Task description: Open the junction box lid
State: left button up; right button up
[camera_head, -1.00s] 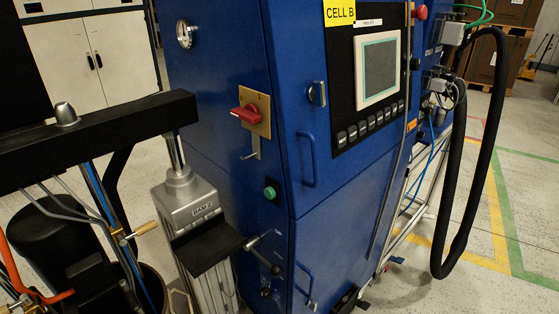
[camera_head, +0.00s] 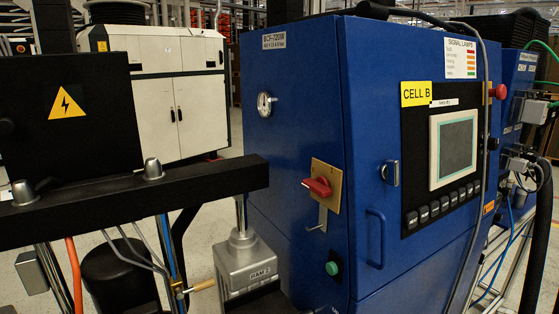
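A black box (camera_head: 100,140) with a yellow lightning-bolt warning triangle (camera_head: 67,103) stands at the left, above a black crossbeam (camera_head: 215,180). Its front is flat and looks closed; its left part runs behind other dark parts. A small grey box (camera_head: 32,272) shows below the crossbeam at the lower left. No label names either as the junction box, so I cannot tell which it is. Neither of my grippers is in view.
A blue cabinet marked CELL B (camera_head: 300,110) fills the middle and right, with a red rotary handle (camera_head: 318,187) and a screen (camera_head: 455,145). A grey RAM 2 head (camera_head: 246,262) stands before it. A white cabinet (camera_head: 165,90) stands behind.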

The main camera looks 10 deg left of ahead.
aim_at(68, 117)
jog(key=u, duration=1.55)
jog(key=k+j+u, duration=0.35)
jog(key=k+j, duration=0.2)
jog(key=i+l, duration=0.1)
jog(key=i, duration=0.4)
